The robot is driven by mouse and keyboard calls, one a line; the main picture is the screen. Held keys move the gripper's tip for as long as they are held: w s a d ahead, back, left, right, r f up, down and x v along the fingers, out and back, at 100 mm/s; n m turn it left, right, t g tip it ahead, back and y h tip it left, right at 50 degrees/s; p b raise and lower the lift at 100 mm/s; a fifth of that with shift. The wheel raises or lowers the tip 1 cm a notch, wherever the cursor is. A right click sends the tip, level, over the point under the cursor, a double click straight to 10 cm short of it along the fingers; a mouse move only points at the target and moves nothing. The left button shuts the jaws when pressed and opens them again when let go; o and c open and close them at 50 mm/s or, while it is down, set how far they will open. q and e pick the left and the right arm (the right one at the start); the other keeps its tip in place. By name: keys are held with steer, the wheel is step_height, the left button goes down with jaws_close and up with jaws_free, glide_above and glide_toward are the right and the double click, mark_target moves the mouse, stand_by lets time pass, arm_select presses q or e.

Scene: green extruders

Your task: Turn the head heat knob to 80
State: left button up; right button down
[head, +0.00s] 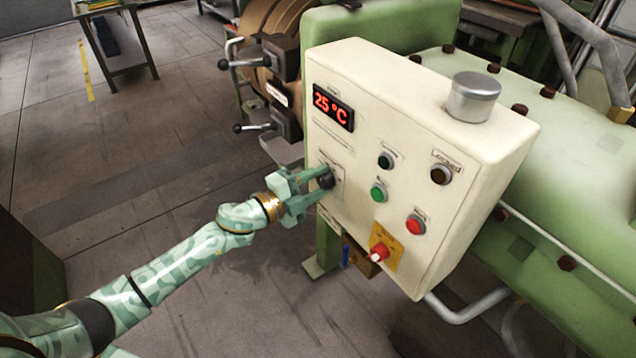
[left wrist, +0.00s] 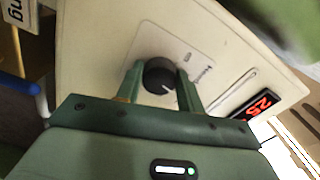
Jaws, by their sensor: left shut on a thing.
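The heat knob is a round black knob (head: 326,180) with a white mark, on the left part of the cream control panel (head: 335,135). It also shows in the left wrist view (left wrist: 159,76). The red display (head: 333,105) above it reads 25 °C. My left gripper (head: 322,183) reaches the panel from the left. Its two fingers stand on either side of the knob and are shut on it, as the left wrist view (left wrist: 160,84) also shows. The label by the knob is too small to read. My right gripper is not in view.
The panel also carries a dark button (head: 386,160), a green button (head: 378,193), a red button (head: 415,225), a dark lamp (head: 441,174) and a red switch on a yellow plate (head: 380,252). Black-knobbed levers (head: 240,64) stick out left of the panel. Open floor lies at left.

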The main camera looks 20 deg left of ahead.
arm_select(q)
steer(key=shift+f+m, duration=0.1)
steer(key=shift+m, duration=0.5)
steer(key=o, duration=1)
steer(key=shift+s, duration=0.1)
steer(key=b+v, duration=0.2)
steer(key=v, duration=1.4)
steer(key=shift+s+a, duration=0.1)
steer(key=shift+a, duration=0.05)
